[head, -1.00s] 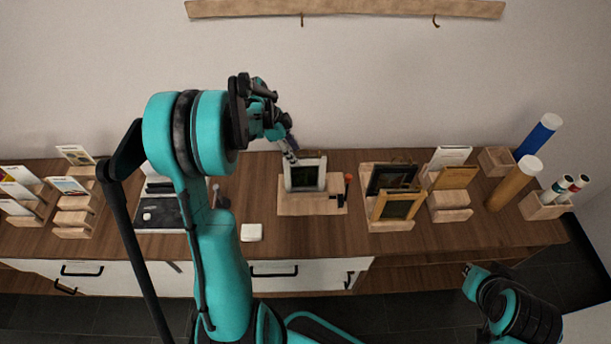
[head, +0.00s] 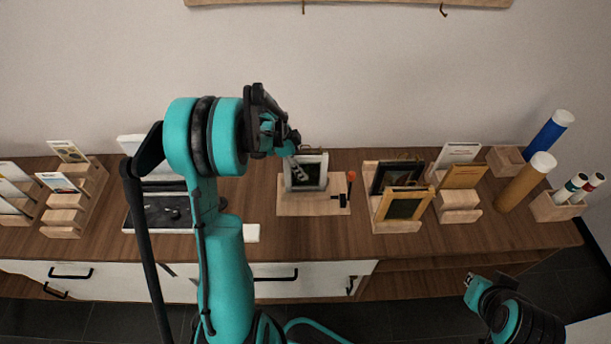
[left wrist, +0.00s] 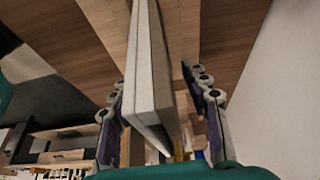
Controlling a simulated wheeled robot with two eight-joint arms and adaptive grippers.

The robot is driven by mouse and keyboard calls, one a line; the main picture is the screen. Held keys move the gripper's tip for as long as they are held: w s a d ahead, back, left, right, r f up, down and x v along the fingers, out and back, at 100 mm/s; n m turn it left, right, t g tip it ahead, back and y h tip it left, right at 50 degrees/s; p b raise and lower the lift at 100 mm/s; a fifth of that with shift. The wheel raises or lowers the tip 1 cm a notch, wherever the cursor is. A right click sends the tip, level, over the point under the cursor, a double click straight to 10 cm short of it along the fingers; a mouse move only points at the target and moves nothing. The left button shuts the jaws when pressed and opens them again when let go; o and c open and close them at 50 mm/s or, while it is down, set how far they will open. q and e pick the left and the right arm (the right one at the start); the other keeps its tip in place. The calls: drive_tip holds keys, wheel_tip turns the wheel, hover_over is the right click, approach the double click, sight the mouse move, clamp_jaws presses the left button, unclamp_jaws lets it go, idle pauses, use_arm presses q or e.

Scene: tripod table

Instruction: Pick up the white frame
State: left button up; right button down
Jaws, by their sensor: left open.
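The white frame (head: 323,173) stands upright on a light wooden stand (head: 300,208) in the middle of the counter, with a dark picture inside it. My left gripper (head: 299,170) is at the frame, reaching down from the upper left and covering part of it. In the left wrist view, the frame (left wrist: 146,70) shows edge-on between the two spread fingers of the left gripper (left wrist: 157,112). The fingers are open, with a gap visible on the right side. My right gripper (head: 469,282) is low at the right, in front of the counter; its fingers are too small to read.
A small red-tipped tool (head: 351,180) stands just right of the frame. Dark and gold frames (head: 404,208) stand on a rack further right, with blue and tan tubes (head: 526,183) beyond. Card racks (head: 75,205) are at the left. The wall is close behind.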

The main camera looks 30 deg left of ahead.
sight(303, 156)
use_arm(q)
drive_tip(key=shift+x, duration=1.05)
clamp_jaws()
drive_tip(key=shift+r, duration=0.15)
drive_tip(key=shift+s+r+p, duration=0.2)
drive_tip(key=shift+r+p, duration=0.15)
drive_tip(key=shift+r, duration=0.25)
wheel_tip(303, 156, up, 6)
drive_tip(key=shift+f+p, duration=0.2)
drive_tip(key=shift+p, duration=0.65)
drive_tip(key=s+d+p, duration=0.1)
drive_tip(key=s+d, duration=0.4)
drive_tip(key=s, duration=0.3)
drive_tip(key=s+d+p, duration=0.1)
drive_tip(key=s+d, duration=0.4)
drive_tip(key=s, duration=0.3)
drive_tip(key=shift+s+d, duration=0.2)
drive_tip(key=shift+s, duration=0.15)
